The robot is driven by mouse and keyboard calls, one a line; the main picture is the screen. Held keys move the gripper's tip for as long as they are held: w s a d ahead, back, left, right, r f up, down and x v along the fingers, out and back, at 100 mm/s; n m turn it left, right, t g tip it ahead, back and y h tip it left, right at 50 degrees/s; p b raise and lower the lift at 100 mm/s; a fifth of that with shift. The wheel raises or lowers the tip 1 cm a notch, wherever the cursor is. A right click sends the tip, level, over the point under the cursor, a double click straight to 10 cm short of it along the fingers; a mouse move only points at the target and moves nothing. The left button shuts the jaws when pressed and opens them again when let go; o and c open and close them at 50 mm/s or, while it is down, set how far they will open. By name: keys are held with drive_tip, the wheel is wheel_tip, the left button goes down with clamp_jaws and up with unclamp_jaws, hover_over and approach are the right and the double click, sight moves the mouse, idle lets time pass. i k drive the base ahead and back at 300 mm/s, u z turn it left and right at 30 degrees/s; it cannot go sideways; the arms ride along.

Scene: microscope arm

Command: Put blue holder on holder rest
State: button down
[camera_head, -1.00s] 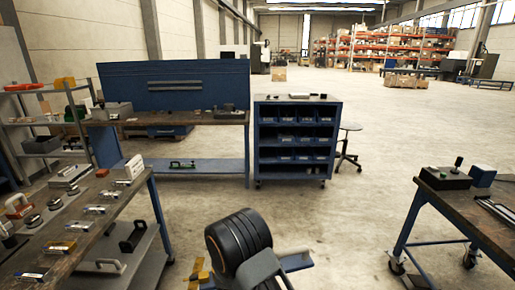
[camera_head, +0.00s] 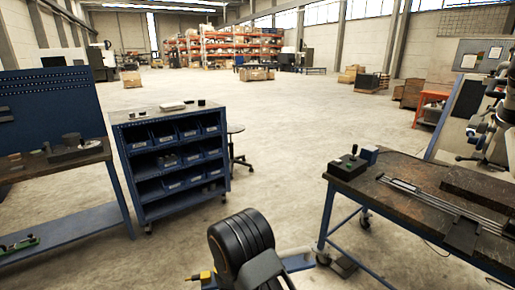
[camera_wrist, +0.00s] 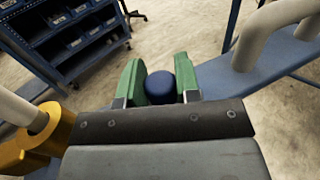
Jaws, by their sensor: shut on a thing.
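In the wrist view, my gripper (camera_wrist: 159,70) has two green fingers shut on a dark blue, round-topped thing, the blue holder (camera_wrist: 161,88). Only its rounded top shows; the rest is hidden between and below the fingers. It is held above the concrete floor, clear of any table. In the head view, my arm shows at the bottom middle, but the fingers and the holder cannot be made out. I cannot pick out the holder rest for certain in either view.
A dark-topped workbench (camera_head: 410,200) stands at right, bearing a black control box (camera_head: 347,168), a small blue box (camera_head: 369,155) and a long metal rail (camera_head: 425,196). A blue bin rack (camera_head: 125,165) and a stool (camera_head: 236,129) stand left of it. Open floor lies between.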

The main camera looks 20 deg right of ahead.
sight(461, 240)
drive_tip(key=z, duration=0.85)
drive_tip(key=i, duration=0.8)
drive_tip(key=z, duration=0.7)
